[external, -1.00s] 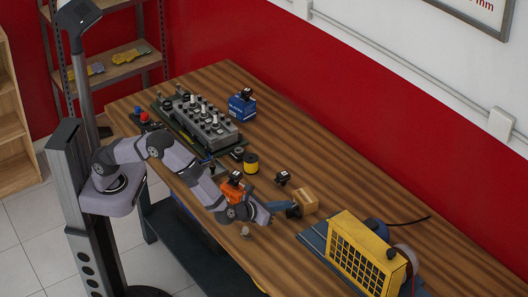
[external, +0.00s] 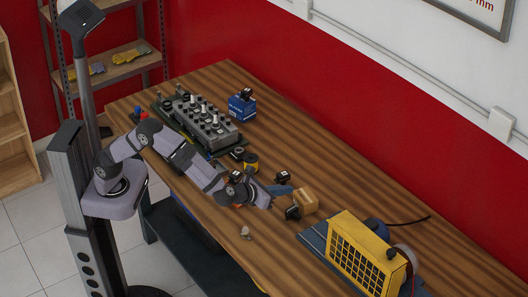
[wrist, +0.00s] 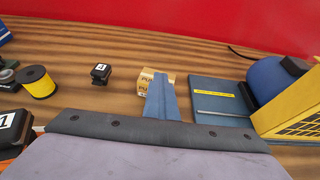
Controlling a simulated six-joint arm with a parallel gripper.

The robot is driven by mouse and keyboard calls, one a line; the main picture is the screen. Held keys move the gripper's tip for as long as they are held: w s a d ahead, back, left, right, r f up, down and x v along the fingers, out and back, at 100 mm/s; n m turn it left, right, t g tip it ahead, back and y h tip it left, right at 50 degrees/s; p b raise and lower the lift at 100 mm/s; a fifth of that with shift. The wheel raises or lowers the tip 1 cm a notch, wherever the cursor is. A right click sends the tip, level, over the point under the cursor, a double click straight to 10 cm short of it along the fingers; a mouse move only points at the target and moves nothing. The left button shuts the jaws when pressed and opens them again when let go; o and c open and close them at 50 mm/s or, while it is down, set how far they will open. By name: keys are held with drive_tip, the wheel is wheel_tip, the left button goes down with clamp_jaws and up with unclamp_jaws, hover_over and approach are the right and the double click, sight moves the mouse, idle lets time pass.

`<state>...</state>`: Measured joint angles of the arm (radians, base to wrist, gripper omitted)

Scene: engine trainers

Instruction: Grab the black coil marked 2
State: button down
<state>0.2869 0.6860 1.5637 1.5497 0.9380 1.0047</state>
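Several small black coils with white labels stand on the bench. One (external: 283,177) is right of the yellow spool; it also shows in the wrist view (wrist: 101,73), its numeral too small to read surely. Another black coil (external: 293,212) lies against the cardboard box and is not visible in the wrist view. A coil marked 1 (wrist: 10,128) is at the left edge of the wrist view. One more black coil (external: 246,93) sits on the blue box. My gripper (external: 284,190) hangs between the first two, apparently empty. Its blue finger shows in the wrist view (wrist: 160,98); the finger gap is hidden.
The cardboard box (external: 306,201) stands just right of my gripper. The yellow spool (external: 251,162) and engine block (external: 205,125) are to the left. A yellow grilled unit (external: 365,255) stands at the right. The bench's back strip is mostly clear.

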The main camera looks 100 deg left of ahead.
drive_tip(key=c, duration=0.5)
unclamp_jaws()
drive_tip(key=b+v, duration=0.1)
drive_tip(key=v, duration=0.6)
drive_tip(key=shift+b, duration=0.3)
drive_tip(key=shift+s+d+r, duration=0.1)
drive_tip(key=c, duration=0.8)
